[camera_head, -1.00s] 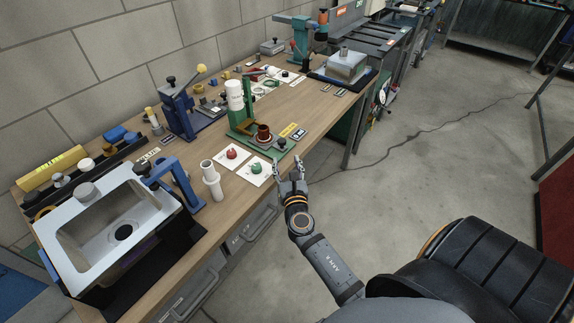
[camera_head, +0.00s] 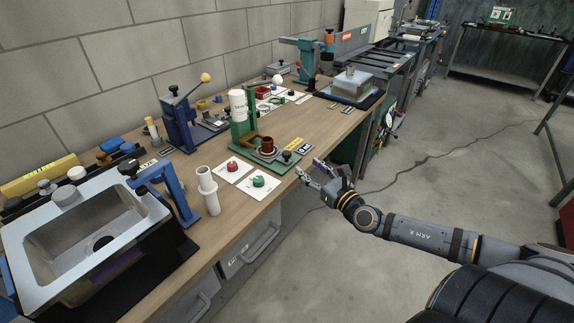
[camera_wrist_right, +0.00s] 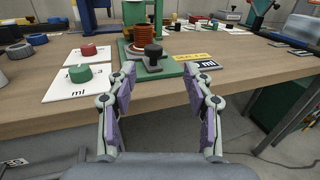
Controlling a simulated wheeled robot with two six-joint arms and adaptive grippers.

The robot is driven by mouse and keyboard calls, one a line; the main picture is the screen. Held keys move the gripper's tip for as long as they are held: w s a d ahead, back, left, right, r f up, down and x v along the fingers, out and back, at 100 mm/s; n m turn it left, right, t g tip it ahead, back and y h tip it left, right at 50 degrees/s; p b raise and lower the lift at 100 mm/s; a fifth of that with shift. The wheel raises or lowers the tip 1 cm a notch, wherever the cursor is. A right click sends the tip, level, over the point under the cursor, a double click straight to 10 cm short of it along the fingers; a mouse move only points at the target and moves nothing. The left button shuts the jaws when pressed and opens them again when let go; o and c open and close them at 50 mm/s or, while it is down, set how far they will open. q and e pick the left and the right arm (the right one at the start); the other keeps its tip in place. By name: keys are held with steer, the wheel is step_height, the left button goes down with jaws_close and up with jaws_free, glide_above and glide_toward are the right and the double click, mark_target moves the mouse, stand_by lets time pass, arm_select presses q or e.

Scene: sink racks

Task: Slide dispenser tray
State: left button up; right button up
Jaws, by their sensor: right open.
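A green dispenser stand (camera_head: 240,138) with a white bottle (camera_head: 238,104) stands on the workbench. Its green base (camera_head: 264,158) bears a reddish-brown round cup (camera_head: 267,144) and a grey piece with a black knob (camera_head: 287,156) at the front end. My right gripper (camera_head: 308,169) is open and empty at the bench's front edge, just outside the base. In the right wrist view, the black knob (camera_wrist_right: 153,54) shows between and beyond the open fingertips (camera_wrist_right: 159,70), apart from them. Which part is the tray is not clear. My left gripper is out of view.
Two white cards carry a red knob (camera_head: 232,165) and a green knob (camera_head: 258,181) left of the dispenser. A white pipe fitting (camera_head: 208,190) and a sink (camera_head: 95,232) stand further left. A yellow label (camera_head: 297,143) lies right of the base. Open floor lies before the bench.

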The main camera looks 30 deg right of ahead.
mark_target(289, 154)
steer(key=shift+y, duration=0.3)
steer(key=w, duration=0.1)
steer(key=w+p, duration=0.1)
steer(key=w, duration=0.2)
steer(key=shift+w+a+r, duration=0.25)
steer(key=shift+w+r, duration=0.1)
steer(key=w+p, duration=0.1)
steer(key=p, duration=0.1)
steer(key=w+a+p, duration=0.1)
steer(key=w, duration=0.1)
steer(key=shift+r+p, duration=0.1)
steer(key=shift+p, duration=0.3)
steer(key=shift+w+a+f, duration=0.1)
steer(key=shift+w+f, duration=0.1)
steer(key=shift+w, duration=0.35)
steer(key=shift+w+a+f, duration=0.1)
steer(key=shift+w+f, duration=0.05)
steer(key=shift+w, duration=0.4)
steer(key=shift+w+f, duration=0.1)
steer(key=shift+w, duration=0.15)
steer(key=shift+w+n, duration=0.1)
steer(key=shift+n, duration=0.2)
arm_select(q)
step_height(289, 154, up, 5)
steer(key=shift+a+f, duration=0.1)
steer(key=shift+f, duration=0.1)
arm_select(e)
jaws_close()
